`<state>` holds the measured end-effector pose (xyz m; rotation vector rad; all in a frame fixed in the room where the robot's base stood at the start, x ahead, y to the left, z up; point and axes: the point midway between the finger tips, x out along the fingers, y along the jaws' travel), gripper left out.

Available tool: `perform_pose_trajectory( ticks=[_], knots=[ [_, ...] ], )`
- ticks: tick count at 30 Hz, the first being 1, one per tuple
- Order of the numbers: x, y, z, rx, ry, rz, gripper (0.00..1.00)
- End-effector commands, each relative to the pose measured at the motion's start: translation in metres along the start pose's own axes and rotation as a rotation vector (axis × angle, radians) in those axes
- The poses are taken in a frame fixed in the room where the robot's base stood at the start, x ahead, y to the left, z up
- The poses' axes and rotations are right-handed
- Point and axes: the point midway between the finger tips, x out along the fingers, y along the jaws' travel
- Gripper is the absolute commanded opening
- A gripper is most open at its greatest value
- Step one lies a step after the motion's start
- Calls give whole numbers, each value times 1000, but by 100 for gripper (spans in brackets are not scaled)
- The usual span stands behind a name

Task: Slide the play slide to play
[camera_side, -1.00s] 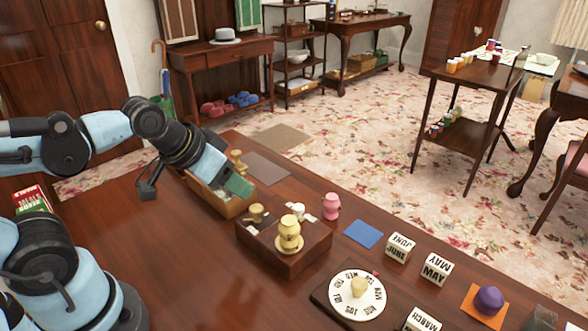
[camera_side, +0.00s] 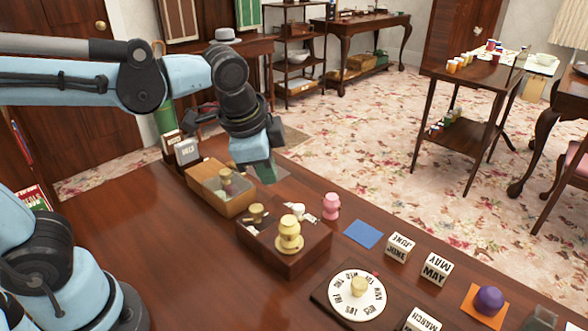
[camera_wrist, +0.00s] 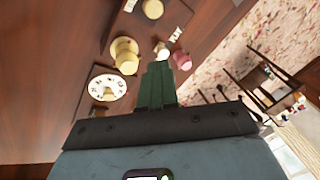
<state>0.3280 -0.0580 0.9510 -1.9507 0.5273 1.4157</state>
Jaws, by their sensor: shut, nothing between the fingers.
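My gripper (camera_side: 263,172) has green fingers pointing down, just behind and right of the long light-wood box (camera_side: 208,181). In the wrist view the green fingers (camera_wrist: 157,86) are together with nothing between them. My gripper appears apart from both boxes.
A pink figure (camera_side: 331,206) and a blue square (camera_side: 363,234) lie right of the dark box. A white lettered dial (camera_side: 357,309), month blocks (camera_side: 398,247) and a purple knob (camera_side: 488,299) are farther right. Upright cards (camera_side: 187,152) stand at the left. The table's front left is clear.

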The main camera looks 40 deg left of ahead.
Motion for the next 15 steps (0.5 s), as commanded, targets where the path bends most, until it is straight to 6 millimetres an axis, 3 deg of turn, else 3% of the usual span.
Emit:
perform_pose_trajectory(
  ticks=[3, 15],
  knots=[
    [-2, 6, -24, 213, -69, 23, 0],
    [0, 41, -92, 861, -288, 111, 0]
  ],
)
